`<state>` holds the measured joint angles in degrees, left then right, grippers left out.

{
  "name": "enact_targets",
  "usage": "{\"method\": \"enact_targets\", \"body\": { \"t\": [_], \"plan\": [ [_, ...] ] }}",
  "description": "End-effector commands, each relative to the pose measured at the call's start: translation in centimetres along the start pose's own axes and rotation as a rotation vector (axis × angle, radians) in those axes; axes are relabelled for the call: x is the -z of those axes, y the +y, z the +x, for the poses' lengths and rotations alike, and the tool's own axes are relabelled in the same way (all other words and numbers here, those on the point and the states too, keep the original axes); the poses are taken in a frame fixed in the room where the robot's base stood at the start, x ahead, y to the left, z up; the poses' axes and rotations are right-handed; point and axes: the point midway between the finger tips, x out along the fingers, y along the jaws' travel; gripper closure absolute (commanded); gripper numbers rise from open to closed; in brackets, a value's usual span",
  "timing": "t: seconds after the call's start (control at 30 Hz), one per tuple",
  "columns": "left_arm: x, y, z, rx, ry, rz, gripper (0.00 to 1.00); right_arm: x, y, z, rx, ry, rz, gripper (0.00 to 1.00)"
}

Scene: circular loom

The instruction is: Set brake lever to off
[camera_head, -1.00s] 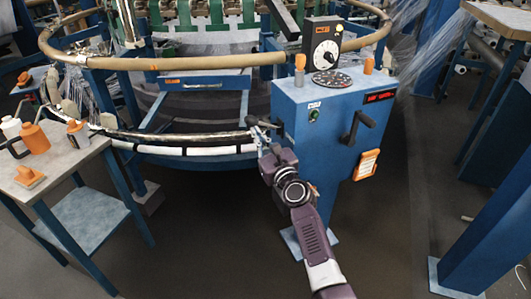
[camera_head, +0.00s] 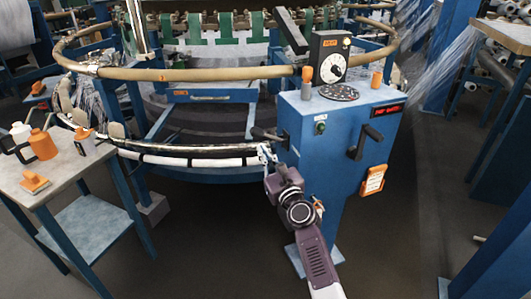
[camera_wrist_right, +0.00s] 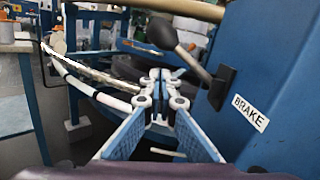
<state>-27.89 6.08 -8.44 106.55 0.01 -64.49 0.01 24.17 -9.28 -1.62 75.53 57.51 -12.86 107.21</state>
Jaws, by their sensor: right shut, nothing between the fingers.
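The brake lever (camera_head: 264,134) is a dark handle on the left side of the blue control cabinet (camera_head: 325,160). In the right wrist view the lever (camera_wrist_right: 190,57) has a round black knob and slopes up and left from its mount, beside a white BRAKE label (camera_wrist_right: 251,114). My right gripper (camera_head: 266,153) is just below the lever in the head view. In the right wrist view its fingertips (camera_wrist_right: 161,76) are together and empty, below and left of the lever, with a visible gap to it. My left gripper is not in view.
The loom's curved tan rail (camera_head: 190,75) and lower white-and-black ring (camera_head: 190,158) are left of the cabinet. A crank handle (camera_head: 366,140) is on the cabinet front. A side table (camera_head: 70,175) with bottles is at left. Open floor lies in front.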

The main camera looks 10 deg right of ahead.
Motion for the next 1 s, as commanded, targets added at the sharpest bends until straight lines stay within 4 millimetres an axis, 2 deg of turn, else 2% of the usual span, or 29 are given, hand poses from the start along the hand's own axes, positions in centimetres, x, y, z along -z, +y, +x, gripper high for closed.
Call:
{"method": "enact_targets", "body": {
  "t": [0.33, 0.37, 0.67, 1.0],
  "plan": [
    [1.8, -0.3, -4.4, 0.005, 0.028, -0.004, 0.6, 1.8, 0.9, -0.2, 0.001, 0.001, 0.002, 1.0],
    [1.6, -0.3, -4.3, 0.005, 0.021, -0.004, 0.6, 1.7, 0.9, -0.4, 0.001, 0.002, 0.002, 1.0],
    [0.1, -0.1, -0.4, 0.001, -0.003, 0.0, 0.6, 1.5, 0.8, -3.5, 0.001, 0.004, 0.002, 1.0],
    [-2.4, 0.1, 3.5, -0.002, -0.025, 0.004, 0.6, 1.6, 0.9, -8.5, 0.001, 0.003, 0.0, 1.0]
  ]
}}
